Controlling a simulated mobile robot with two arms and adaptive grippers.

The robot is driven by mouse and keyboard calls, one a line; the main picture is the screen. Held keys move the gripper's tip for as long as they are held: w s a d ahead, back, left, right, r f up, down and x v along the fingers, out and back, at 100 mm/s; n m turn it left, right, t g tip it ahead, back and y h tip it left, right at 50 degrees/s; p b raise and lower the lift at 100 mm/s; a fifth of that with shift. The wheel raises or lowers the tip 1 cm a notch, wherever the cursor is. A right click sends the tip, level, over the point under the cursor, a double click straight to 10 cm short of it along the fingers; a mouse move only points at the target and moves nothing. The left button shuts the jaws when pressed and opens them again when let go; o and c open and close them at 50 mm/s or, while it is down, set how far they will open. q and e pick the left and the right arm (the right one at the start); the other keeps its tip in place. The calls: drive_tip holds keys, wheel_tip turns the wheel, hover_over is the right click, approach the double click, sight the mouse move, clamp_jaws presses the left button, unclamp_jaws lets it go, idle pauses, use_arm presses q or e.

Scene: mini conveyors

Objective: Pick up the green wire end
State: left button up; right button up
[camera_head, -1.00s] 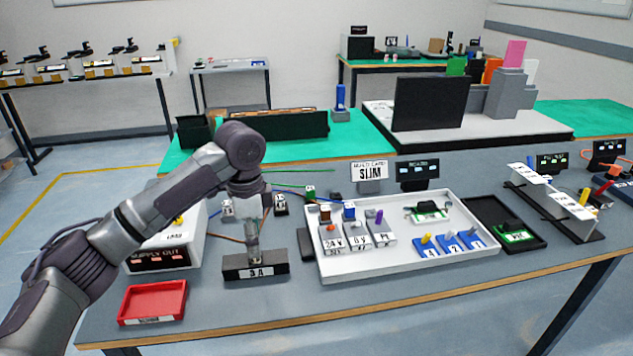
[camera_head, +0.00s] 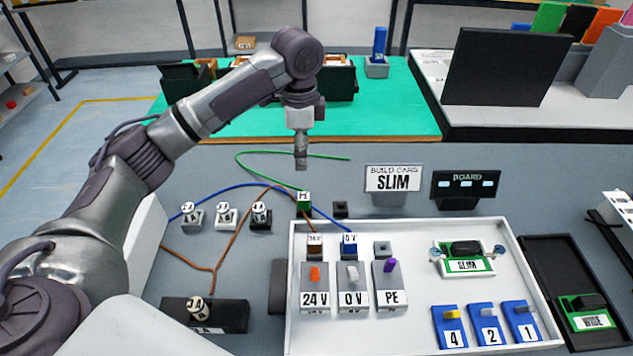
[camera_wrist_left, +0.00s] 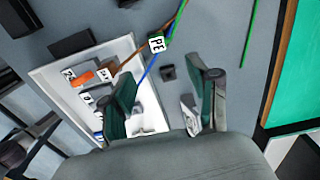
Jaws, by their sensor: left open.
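The green wire (camera_head: 262,152) curves over the grey table behind the white tray. One end carries a green block (camera_head: 304,203) with a white label; in the left wrist view this block (camera_wrist_left: 157,44) reads PE. The other end lies bare to the right. My left gripper (camera_head: 301,165) points down above the table, over the wire's loop in the head view. In the wrist view the left gripper (camera_wrist_left: 167,92) has its two fingers wide apart with nothing between them. The green block lies beyond the fingertips, apart from them. My right gripper is not in view.
The white tray (camera_head: 420,338) holds terminals labelled 24V, 0V and PE. Blue (camera_head: 235,187) and brown (camera_head: 228,240) wires cross near the green block. A small black block (camera_head: 340,209) stands close by. The SLIM sign (camera_head: 393,180) stands to the right.

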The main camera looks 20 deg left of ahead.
use_arm(q)
hover_over(304, 196)
wheel_tip(304, 196, down, 8)
drive_tip(key=shift+a+r, duration=0.15)
drive_tip(key=shift+f, duration=0.5)
drive_tip(key=shift+f+p, duration=0.55)
drive_tip(key=shift+f, duration=1.85)
clamp_jaws()
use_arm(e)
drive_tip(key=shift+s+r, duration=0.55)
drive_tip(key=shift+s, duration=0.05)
